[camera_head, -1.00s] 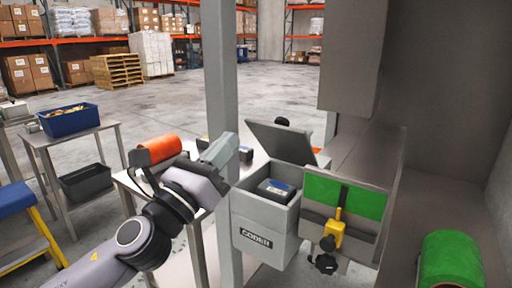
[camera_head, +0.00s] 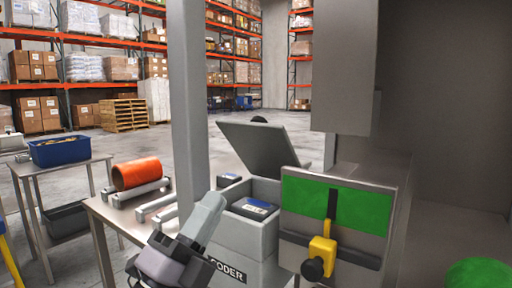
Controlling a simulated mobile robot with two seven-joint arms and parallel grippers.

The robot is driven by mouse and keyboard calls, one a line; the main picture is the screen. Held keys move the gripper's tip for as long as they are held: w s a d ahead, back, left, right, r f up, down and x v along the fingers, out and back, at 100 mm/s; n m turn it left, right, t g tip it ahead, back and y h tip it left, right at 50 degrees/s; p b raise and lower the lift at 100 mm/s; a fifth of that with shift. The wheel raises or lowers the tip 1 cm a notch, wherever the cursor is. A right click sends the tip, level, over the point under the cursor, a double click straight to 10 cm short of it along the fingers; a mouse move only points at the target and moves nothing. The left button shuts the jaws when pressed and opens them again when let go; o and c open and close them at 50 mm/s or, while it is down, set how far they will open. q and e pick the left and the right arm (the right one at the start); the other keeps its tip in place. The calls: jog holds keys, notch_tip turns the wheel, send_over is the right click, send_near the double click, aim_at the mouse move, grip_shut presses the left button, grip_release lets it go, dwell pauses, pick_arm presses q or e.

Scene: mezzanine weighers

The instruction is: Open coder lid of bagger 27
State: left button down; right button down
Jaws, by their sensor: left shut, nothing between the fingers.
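My right gripper is not in view. No number 27 is readable.
A green panel (camera_head: 360,208) with a yellow latch (camera_head: 321,250) and black knob stands right of the coder. The grey post (camera_head: 188,110) rises at its left. An orange roll (camera_head: 137,173) lies on a table at left, beyond which a blue bin (camera_head: 60,151) stands. Open floor lies behind.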

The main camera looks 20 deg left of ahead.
pick_arm(q)
jog(key=p, duration=0.3)
send_near(257, 131)
jog(key=x, duration=0.5)
jog(key=shift+w+r, duration=0.1)
jog(key=shift+r, duration=0.05)
jog(key=shift+w+d+r, duration=0.2)
jog(key=shift+w+r, duration=0.15)
jog(key=shift+w, duration=0.1)
jog(key=shift+w+r, duration=0.1)
